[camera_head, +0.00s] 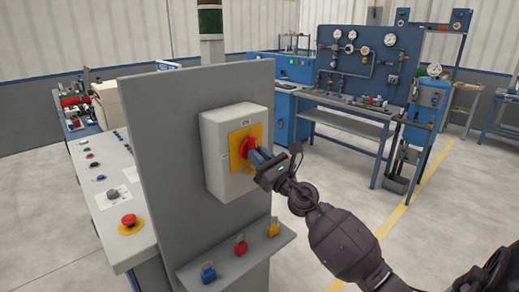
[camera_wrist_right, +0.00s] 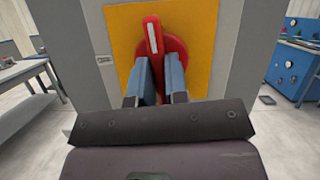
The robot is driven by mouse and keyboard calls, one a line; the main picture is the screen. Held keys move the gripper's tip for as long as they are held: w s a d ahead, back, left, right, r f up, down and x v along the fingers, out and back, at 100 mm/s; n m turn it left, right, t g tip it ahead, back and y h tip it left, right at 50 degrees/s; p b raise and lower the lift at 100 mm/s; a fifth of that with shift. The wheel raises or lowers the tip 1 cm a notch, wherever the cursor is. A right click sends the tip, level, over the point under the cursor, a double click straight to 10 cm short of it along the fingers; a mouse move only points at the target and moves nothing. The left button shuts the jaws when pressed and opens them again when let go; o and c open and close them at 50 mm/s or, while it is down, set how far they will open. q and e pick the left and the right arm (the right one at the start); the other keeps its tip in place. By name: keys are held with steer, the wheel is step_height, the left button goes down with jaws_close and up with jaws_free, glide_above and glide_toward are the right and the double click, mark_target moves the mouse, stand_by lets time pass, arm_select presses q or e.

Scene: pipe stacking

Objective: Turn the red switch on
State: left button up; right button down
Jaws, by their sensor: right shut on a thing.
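The red switch (camera_head: 247,147) sits on a yellow plate (camera_head: 236,138) on the front of a light grey box, which is fixed to an upright grey panel. My right gripper (camera_head: 259,157) reaches it from the right and is shut on its handle. In the right wrist view, the red switch (camera_wrist_right: 153,36) has a raised handle with a white line, tilted slightly left of upright. The two blue-grey fingers of my right gripper (camera_wrist_right: 160,75) are on either side of the handle's lower part. My left gripper is not in view.
A ledge (camera_head: 232,262) below the box carries blue, red and yellow padlocks. A control desk with a red emergency button (camera_head: 129,222) stands at the left. A blue bench with gauges (camera_head: 350,100) stands behind.

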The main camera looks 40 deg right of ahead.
steer(key=shift+m+h+p, duration=0.4)
steer(key=shift+m, duration=0.4)
steer(key=shift+f+m, duration=0.1)
steer(key=shift+m, duration=0.2)
steer(key=c, duration=1.1)
jaws_free()
